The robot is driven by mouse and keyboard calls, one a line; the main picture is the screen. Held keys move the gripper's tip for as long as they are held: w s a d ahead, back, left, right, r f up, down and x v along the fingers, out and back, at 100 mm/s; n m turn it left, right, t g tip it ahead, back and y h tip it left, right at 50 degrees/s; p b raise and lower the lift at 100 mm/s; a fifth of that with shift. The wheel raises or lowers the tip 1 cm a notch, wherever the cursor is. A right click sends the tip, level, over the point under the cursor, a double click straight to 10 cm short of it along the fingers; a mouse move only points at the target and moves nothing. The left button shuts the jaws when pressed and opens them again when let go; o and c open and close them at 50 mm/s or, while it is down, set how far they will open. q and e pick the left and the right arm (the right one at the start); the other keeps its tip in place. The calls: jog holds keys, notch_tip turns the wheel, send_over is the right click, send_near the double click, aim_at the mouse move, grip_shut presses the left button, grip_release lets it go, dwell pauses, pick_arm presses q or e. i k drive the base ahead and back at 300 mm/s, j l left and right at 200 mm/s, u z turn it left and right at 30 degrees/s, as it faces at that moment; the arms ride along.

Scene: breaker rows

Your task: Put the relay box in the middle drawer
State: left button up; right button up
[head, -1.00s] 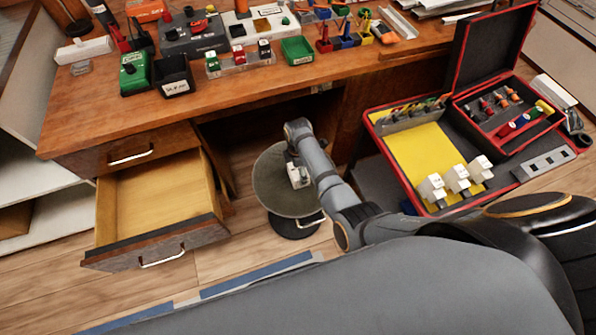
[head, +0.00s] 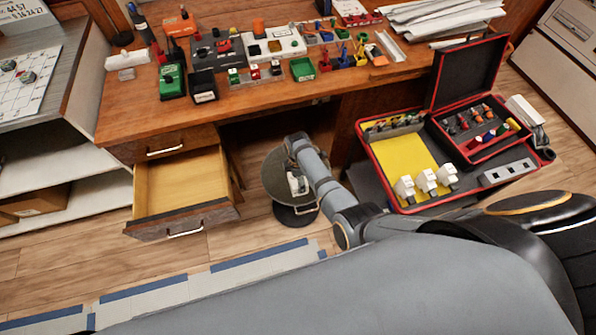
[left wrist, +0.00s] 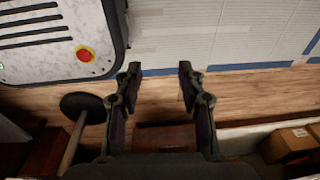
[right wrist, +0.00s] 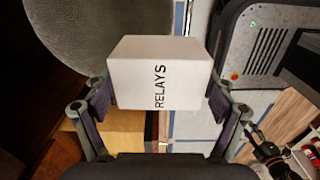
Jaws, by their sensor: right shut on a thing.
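The white relay box (right wrist: 158,75), marked RELAYS, is held between the fingers of my right gripper (right wrist: 160,105) in the right wrist view. In the head view the box (head: 298,184) shows small and pale in front of the round stool; its height above the seat is hard to tell. The middle drawer (head: 180,183) is pulled out, left of the stool, and its visible inside is empty. A shut drawer (head: 165,150) is above it. My left gripper (left wrist: 160,85) is open and empty in the left wrist view; it does not show in the head view.
The round stool (head: 268,190) stands beside the desk's knee space. The desk top (head: 150,120) carries bins and breaker parts. A red-edged case with a yellow panel (head: 408,160) lies open at right. White shelves (head: 100,188) stand left of the drawer. Floor is clear before the drawer.

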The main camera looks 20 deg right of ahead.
aim_at(202, 191)
jog(key=j+u, duration=0.1)
jog(key=u, duration=0.2)
jog(key=i+j+u, duration=0.2)
jog(key=u, duration=0.2)
jog(key=i+u, duration=0.4)
jog(key=i, duration=0.25)
